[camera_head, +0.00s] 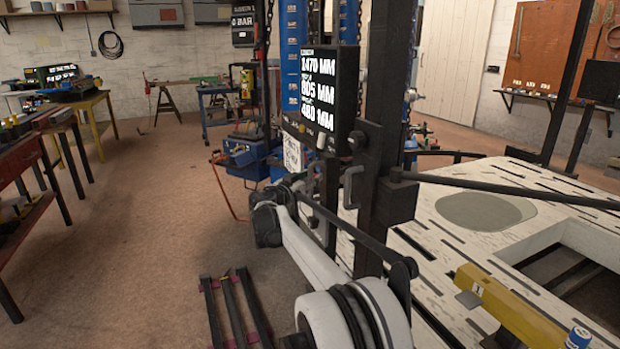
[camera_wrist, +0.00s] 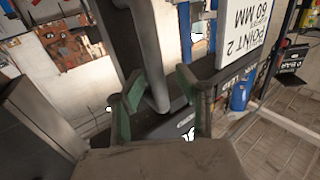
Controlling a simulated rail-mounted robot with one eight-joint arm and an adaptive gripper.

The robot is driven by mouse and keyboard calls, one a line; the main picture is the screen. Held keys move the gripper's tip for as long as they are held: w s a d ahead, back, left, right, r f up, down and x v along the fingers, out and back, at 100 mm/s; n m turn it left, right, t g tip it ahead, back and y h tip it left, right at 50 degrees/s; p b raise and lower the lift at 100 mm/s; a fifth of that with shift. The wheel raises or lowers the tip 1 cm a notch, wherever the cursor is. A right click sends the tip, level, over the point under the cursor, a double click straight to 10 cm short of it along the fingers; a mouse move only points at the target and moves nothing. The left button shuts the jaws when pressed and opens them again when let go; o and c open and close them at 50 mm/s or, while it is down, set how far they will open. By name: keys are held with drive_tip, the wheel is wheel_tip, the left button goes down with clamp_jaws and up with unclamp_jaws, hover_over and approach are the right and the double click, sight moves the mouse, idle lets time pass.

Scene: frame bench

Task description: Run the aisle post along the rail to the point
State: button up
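The aisle post (camera_head: 378,110) is a tall black upright at the near edge of the pale slotted bench. Its black screen (camera_head: 322,88) reads 1470 MM, 805 MM and 480 MM. I see a gap at the right finger; contact at the left is unclear. A white plate (camera_wrist: 252,35) reads POINT 2, 60 MM. The rail is not clearly visible.
The slotted bench (camera_head: 455,205) fills the right, with a yellow beam (camera_head: 510,305) and a dark horizontal bar (camera_head: 500,190) over it. Red-and-black floor bars (camera_head: 235,310) lie left of my arm. Brown floor is open at left, beside workbenches (camera_head: 40,150).

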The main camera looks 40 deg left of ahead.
drive_tip(key=s+d, duration=0.1)
drive_tip(key=s, duration=1.1)
drive_tip(key=shift+d, duration=0.35)
drive_tip(key=shift+w, duration=0.1)
